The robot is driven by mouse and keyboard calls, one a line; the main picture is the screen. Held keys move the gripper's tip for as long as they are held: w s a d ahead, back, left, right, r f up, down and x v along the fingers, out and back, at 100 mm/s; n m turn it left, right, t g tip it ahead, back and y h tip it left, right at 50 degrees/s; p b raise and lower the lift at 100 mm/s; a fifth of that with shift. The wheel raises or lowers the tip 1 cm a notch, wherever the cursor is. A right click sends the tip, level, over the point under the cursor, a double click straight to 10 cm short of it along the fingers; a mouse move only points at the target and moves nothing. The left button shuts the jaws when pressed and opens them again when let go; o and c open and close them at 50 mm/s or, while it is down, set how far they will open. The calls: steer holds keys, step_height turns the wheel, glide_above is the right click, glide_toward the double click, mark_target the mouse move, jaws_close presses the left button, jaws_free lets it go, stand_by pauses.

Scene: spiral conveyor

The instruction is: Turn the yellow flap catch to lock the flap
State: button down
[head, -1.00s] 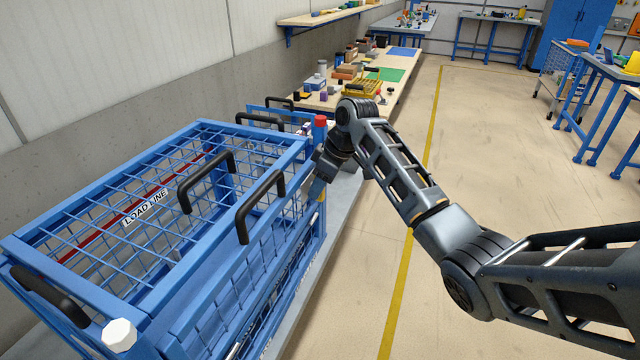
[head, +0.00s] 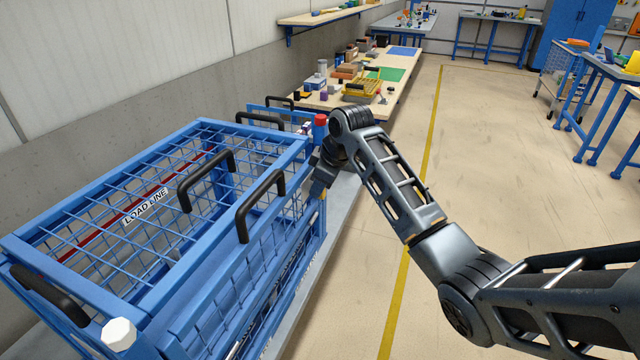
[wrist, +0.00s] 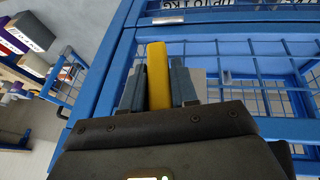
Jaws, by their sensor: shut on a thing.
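The yellow flap catch (wrist: 157,62) shows in the wrist view as an upright yellow bar against the blue cage frame. My gripper (wrist: 158,88) has one finger on each side of it and is shut on it. In the head view my gripper (head: 318,188) is at the far right corner post of the blue wire cage (head: 150,295). The catch's pivot is not clearly visible.
Black handles (head: 262,205) stick out from the cage's top and side. A red cap (head: 320,120) tops the corner post beside my wrist. A wooden bench (head: 330,100) with parts stands beyond. The floor right of the cage is clear.

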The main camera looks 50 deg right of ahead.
steer(key=h, duration=0.1)
steer(key=t+h+b, duration=0.1)
steer(key=n+h, duration=0.1)
steer(key=h, duration=0.1)
steer(key=shift+s+a+f+t+b, duration=0.1)
steer(key=shift+a+f+t+b, duration=0.2)
steer(key=shift+t+b, duration=0.1)
steer(key=h+b, duration=0.1)
steer(key=t+h+b, duration=0.1)
steer(key=n+h+b, duration=0.1)
steer(key=h+b, duration=0.1)
steer(key=shift+f+t, duration=0.25)
steer(key=shift+t, duration=0.15)
steer(key=t+h+b, duration=0.1)
steer(key=b, duration=0.2)
steer(key=n+t+h+b, duration=0.1)
steer(key=h+b, duration=0.1)
steer(key=b, duration=0.1)
steer(key=shift+a+f, duration=0.1)
steer(key=shift+f, duration=0.1)
steer(key=n+t+h+b, duration=0.1)
steer(key=b, duration=0.2)
steer(key=shift+r, duration=0.1)
steer(key=shift+t+h+b, duration=0.3)
steer(key=shift+b, duration=0.15)
steer(key=shift+r, duration=0.2)
steer(key=c, duration=1)
jaws_free()
steer(key=shift+o, duration=0.2)
steer(key=shift+s, duration=0.1)
